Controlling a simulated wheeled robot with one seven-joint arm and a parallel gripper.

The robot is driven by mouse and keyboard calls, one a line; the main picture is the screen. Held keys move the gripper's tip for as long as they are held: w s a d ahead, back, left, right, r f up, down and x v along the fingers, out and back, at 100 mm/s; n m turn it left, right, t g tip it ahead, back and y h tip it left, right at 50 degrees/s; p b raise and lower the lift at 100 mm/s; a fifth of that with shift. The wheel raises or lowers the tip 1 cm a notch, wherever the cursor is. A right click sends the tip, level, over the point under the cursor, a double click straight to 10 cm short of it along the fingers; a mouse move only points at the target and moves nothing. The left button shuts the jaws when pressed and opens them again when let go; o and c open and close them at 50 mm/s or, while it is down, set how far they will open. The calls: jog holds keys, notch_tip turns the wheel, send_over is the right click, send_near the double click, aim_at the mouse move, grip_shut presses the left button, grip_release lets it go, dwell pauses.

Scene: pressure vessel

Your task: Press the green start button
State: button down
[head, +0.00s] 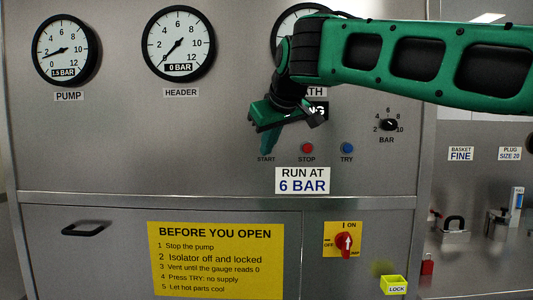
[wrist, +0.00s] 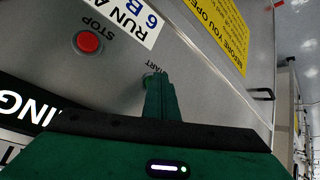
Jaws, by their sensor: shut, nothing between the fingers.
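The START label (head: 266,159) is on the steel panel, left of the red STOP button (head: 307,148) and the blue TRY button (head: 347,148). My green gripper (head: 267,148) is shut and empty, with its fingertips just above that label in the head view. In the wrist view the closed fingertips (wrist: 156,80) point at the panel beside the START label (wrist: 153,68). The green start button is hidden behind the fingertips. I cannot tell whether they touch it. The STOP button also shows in the wrist view (wrist: 88,42).
The pump gauge (head: 66,49) reads about 1.5 bar and the header gauge (head: 178,43) about 0. My arm partly covers a third gauge (head: 293,22). A BAR knob (head: 389,125) is at right. Below are a yellow notice (head: 216,260) and a red isolator switch (head: 345,242).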

jog(key=shift+s, duration=0.5)
jog(key=s, duration=0.6)
jog(key=shift+a, duration=0.15)
jog(key=shift+w, duration=0.1)
dwell(0.6)
